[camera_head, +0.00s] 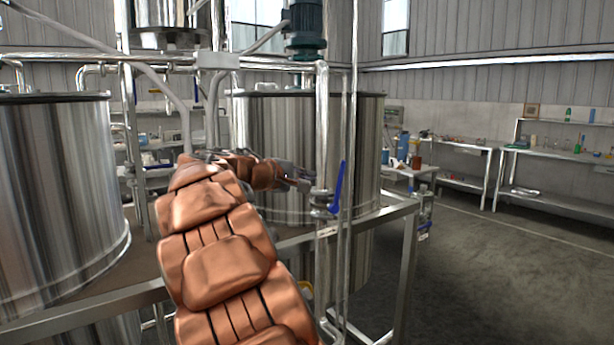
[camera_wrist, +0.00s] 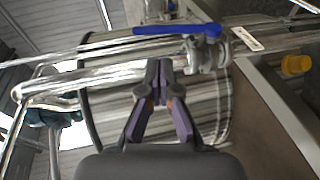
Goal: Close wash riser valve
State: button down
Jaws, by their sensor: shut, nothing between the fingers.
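The wash riser valve sits on a thin vertical steel pipe (camera_head: 322,120), with a metal body (camera_head: 323,204) and a blue lever handle (camera_head: 338,187). The handle points up, roughly along the pipe with a slight tilt. In the wrist view the blue handle (camera_wrist: 178,30) runs nearly parallel to the pipe, and the valve body (camera_wrist: 205,54) is at its right end. My gripper (camera_head: 306,185) is just left of the pipe and handle in the head view. Its fingertips (camera_wrist: 159,76) are together and empty, close to the pipe; contact cannot be told.
A large steel tank (camera_head: 270,110) stands behind the valve and another tank (camera_head: 60,190) at left. A metal frame (camera_head: 385,215) runs below the valve. A small label (camera_wrist: 246,39) and a yellow part (camera_wrist: 296,64) lie beyond the valve. The floor (camera_head: 490,270) at right is clear.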

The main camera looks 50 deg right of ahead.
aim_at(339, 177)
jog(key=p+x, duration=0.2)
jog(key=x, duration=0.9)
jog(key=shift+d+r+p, duration=0.15)
jog(key=shift+p, duration=0.5)
